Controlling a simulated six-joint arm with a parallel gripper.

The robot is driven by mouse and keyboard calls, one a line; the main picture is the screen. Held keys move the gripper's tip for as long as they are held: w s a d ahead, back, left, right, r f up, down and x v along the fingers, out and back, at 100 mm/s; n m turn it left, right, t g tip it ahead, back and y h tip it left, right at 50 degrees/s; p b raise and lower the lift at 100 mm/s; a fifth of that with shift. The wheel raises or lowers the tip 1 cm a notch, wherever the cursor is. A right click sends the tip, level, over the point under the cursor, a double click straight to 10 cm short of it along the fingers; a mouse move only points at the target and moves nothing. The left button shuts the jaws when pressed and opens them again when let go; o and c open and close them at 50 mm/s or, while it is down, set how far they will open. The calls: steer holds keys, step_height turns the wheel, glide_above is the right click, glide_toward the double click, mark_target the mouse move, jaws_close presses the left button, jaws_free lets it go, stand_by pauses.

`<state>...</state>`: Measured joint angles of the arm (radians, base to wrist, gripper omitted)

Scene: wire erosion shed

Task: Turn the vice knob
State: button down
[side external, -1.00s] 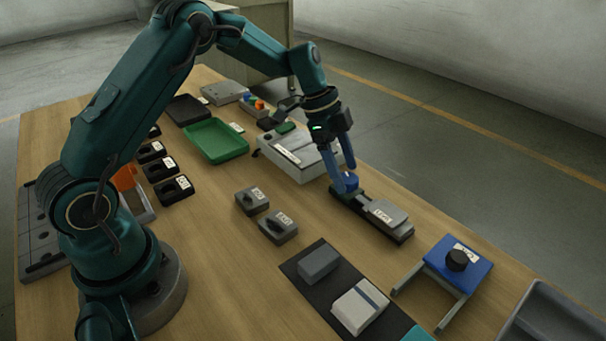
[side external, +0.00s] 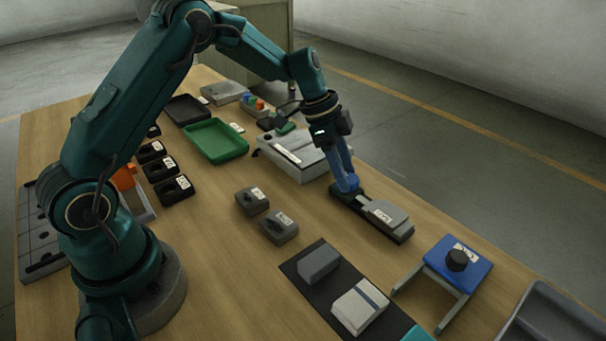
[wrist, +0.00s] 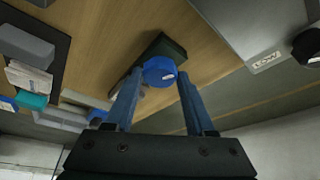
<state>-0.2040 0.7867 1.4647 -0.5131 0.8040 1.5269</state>
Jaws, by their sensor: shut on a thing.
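The vice (side external: 385,219) is a long dark base with grey jaws and a white label, lying on the bench right of centre in the side view. Its round blue knob (wrist: 158,71) sits at the near end of the vice in the wrist view, with a small pale mark on its face. My gripper (side external: 347,187) reaches down to that end, its blue fingers shut on the knob. In the wrist view my fingertips (wrist: 160,76) stand on either side of the knob. In the side view the fingers mostly hide the knob.
A grey-white box (side external: 296,156) stands close behind my gripper. Two small grey labelled blocks (side external: 279,227) lie to the left. A blue fixture (side external: 437,253) with a black knob stands at the right. Bare wood lies between the vice and the blocks.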

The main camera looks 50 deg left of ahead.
steer(key=n, duration=0.2)
steer(key=n+t+y, duration=0.1)
steer(key=n, duration=0.3)
steer(key=shift+s+d+t+y, duration=0.15)
steer(key=shift+d+t+y, duration=0.15)
steer(key=shift+t, duration=0.1)
steer(key=n+y, duration=0.1)
steer(key=n, duration=0.2)
steer(key=n+y, duration=0.1)
steer(key=n, duration=0.1)
steer(key=shift+d+r+n, duration=0.1)
steer(key=shift+d+n, duration=0.1)
steer(key=shift+n, duration=0.2)
steer(key=n+y, duration=0.1)
steer(key=n, duration=0.2)
steer(key=n+y, duration=0.1)
steer(key=n, duration=0.2)
steer(key=shift+d+y, duration=0.2)
steer(key=shift+y, duration=0.1)
steer(key=n, duration=0.2)
steer(key=n+g+y, duration=0.1)
steer(key=n, duration=0.1)
steer(key=n+g, duration=0.1)
steer(key=shift+w+d+n, duration=0.1)
steer(key=shift+w+n, duration=0.15)
steer(key=shift+n, duration=0.15)
steer(key=shift+c, duration=1.3)
jaws_free()
steer(key=shift+y, duration=0.3)
